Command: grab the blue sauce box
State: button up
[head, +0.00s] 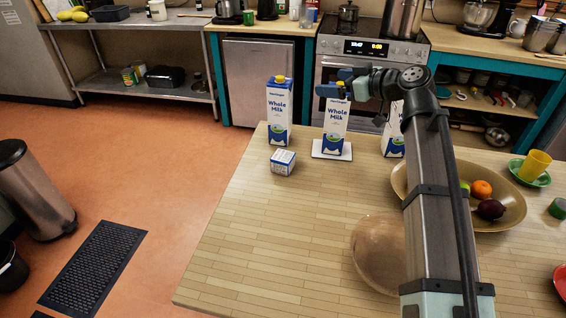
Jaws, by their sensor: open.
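A small blue and white box (283,162) lies on the wooden table near its left edge, in front of the left milk carton; its label is too small to read. My gripper (328,90) is above and to the right of the box, at the top of the middle milk carton (335,124). The gripper is small in the picture and partly blends with the carton's cap. Its fingers look empty, and it is apart from the blue box.
Another milk carton (279,112) stands behind the box, and a third (393,140) is partly hidden by my arm. The middle carton stands on a white square (330,151). A wide bowl (513,205) with fruit and a round plate (374,255) are to the right. The table's front left is clear.

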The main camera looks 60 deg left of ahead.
jog(key=s+a+n+h, duration=0.3)
jog(key=s+a+h, duration=0.1)
jog(key=s+h, duration=0.2)
jog(key=h, duration=0.5)
send_over(283, 156)
jog(key=w+d, duration=0.2)
jog(key=d, duration=0.1)
notch_tip(283, 156, down, 12)
jog(key=shift+t, duration=0.4)
jog(key=x, duration=0.8)
jog(key=shift+w, duration=0.1)
jog(key=shift+x, duration=2.9)
jog(key=shift+w, duration=0.15)
jog(key=c, duration=1.2)
jog(key=shift+o, duration=0.2)
jog(key=shift+y, duration=0.3)
jog(key=shift+r, duration=0.15)
